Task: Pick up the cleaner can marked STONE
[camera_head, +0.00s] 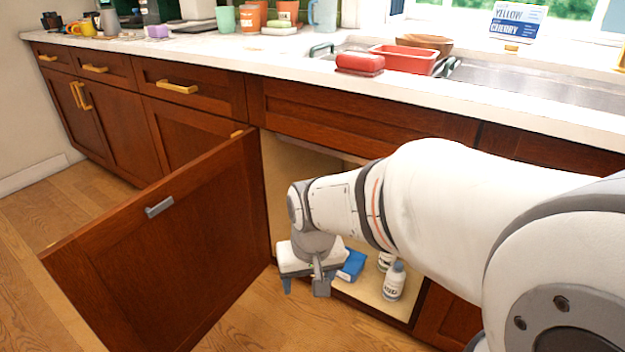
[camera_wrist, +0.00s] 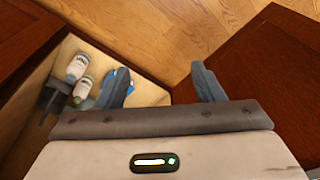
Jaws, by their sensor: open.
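Two white cans stand in the open cabinet under the counter. The front can (camera_head: 394,283) is close to the cabinet's front edge, and the other can (camera_head: 385,261) is partly hidden behind it and my arm. Both labels are too small to read, so I cannot tell which is marked STONE. The wrist view shows one can (camera_wrist: 77,66) and another can (camera_wrist: 83,89) at its left. My gripper (camera_head: 305,284) is open and empty, pointing down at the cabinet opening, left of the cans and apart from them.
A blue object (camera_head: 352,265) lies in the cabinet between my gripper and the cans. The cabinet door (camera_head: 170,240) is swung open on the left. The counter (camera_head: 280,50) above holds a red tray (camera_head: 405,59) and cups. Bare wooden floor (camera_head: 270,325) lies in front.

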